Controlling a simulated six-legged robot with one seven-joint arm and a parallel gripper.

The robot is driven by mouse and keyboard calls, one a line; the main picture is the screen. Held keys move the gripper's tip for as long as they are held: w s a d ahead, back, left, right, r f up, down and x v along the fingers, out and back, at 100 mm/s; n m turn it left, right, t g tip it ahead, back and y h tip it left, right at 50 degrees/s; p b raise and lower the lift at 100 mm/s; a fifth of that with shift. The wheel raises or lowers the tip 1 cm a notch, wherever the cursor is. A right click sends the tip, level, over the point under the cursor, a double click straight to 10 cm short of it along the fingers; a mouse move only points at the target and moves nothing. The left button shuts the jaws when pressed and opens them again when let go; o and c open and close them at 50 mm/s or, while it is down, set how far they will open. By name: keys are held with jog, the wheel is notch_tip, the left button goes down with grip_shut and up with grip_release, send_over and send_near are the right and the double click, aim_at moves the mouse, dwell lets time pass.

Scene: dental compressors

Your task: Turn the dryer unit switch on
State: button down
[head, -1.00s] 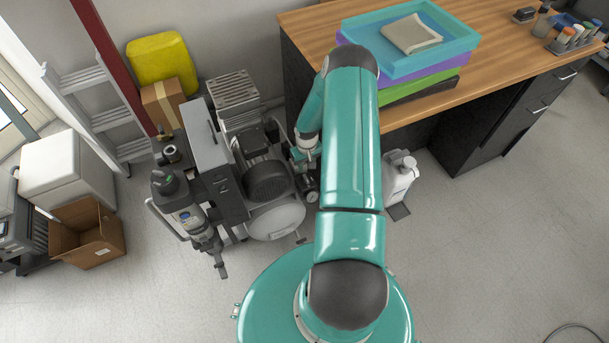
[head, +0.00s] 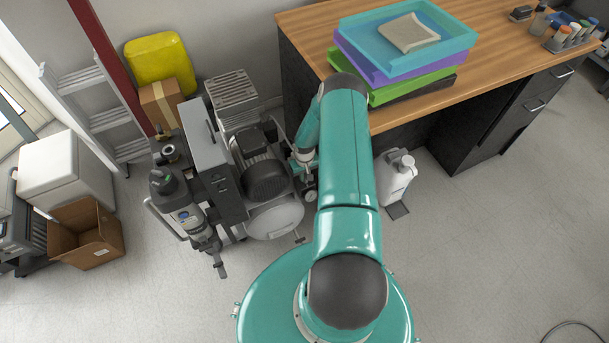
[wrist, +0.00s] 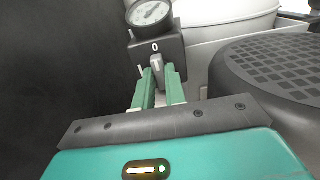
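In the wrist view, the dryer unit switch (wrist: 156,63) is a small grey lever on a dark box below a round pressure gauge (wrist: 150,13). A "0" mark is just above the lever and an "I" mark is to its lower left. The lever points toward the "0". My gripper (wrist: 161,73) has two green fingers, apart, with the lever between their tips; I cannot tell whether they touch it. In the head view, the dryer and compressor unit (head: 228,170) stands left of my arm, and my fingers are hard to make out beside its motor.

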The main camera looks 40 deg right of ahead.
dwell(0.4)
jog(key=n, duration=1.3)
jog(key=shift+n, duration=2.5)
jog(key=c, duration=1.4)
grip_release()
jog(key=shift+c, duration=0.2)
jog(key=shift+r, duration=0.1)
